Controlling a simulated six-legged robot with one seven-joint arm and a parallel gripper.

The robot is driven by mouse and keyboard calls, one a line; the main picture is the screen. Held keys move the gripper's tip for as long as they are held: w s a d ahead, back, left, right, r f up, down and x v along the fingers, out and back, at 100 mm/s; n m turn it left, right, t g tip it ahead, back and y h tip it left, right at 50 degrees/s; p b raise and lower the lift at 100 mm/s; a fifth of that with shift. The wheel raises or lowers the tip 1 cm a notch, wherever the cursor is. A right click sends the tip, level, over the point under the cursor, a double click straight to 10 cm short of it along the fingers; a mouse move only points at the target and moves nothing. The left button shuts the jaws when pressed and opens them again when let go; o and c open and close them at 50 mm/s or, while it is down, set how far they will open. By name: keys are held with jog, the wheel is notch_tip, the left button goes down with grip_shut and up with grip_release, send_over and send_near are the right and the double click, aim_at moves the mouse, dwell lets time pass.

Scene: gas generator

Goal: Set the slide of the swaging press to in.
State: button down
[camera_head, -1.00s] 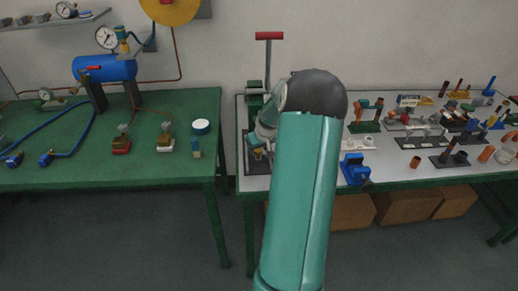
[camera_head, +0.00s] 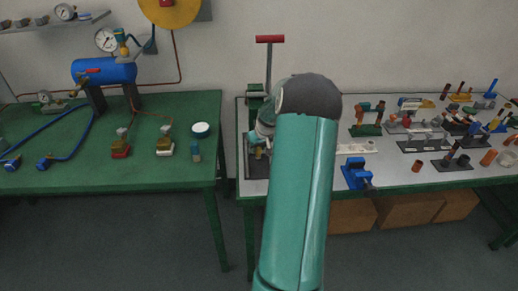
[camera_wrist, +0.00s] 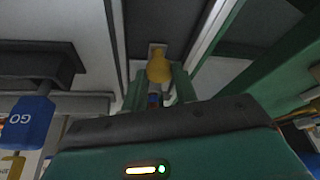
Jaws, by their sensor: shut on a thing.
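The swaging press stands at the left end of the grey-topped table. Its red T-handle (camera_head: 270,39) rises on a dark upright lever, and its dark base shows beside my arm. In the wrist view, my gripper (camera_wrist: 157,78) has its two green fingers on either side of a yellow knob (camera_wrist: 159,66), shut on it. The knob sits at the end of a dark strip between pale rails, which looks like the press slide (camera_wrist: 143,25). In the head view my arm hides most of the press and the gripper. How far in the slide sits cannot be told.
A blue vise (camera_head: 356,173) stands right of my arm, with several fittings and stands behind it. A green bench (camera_head: 60,170) stands left across a gap.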

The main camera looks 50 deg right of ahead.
jog(key=shift+w+d+r, duration=0.15)
jog(key=shift+d, duration=0.05)
jog(key=c, duration=1.1)
grip_release()
jog(key=v, duration=1.3)
jog(key=shift+s+a+r, duration=0.15)
jog(key=shift+s+r, duration=0.1)
jog(key=shift+r, duration=0.05)
jog(key=w+a+r+n, duration=0.1)
jog(key=a+r, duration=0.2)
jog(key=a, duration=0.6)
jog(key=w+a+r+n, duration=0.1)
jog(key=a+r, duration=0.3)
jog(key=a, duration=0.5)
jog(key=w+a+r+n, duration=0.1)
jog(key=w+a+r, duration=0.15)
jog(key=a, duration=0.65)
jog(key=s+a, duration=0.5)
jog(key=a, duration=0.2)
jog(key=s+a+r+n+t+y, duration=0.1)
jog(key=s+a, duration=0.3)
jog(key=a, duration=0.3)
jog(key=s+a+n+y, duration=0.1)
jog(key=s+a, duration=0.4)
jog(key=a, duration=0.1)
jog(key=shift+s+a+r+t, duration=0.3)
jog(key=shift+a+r, duration=0.1)
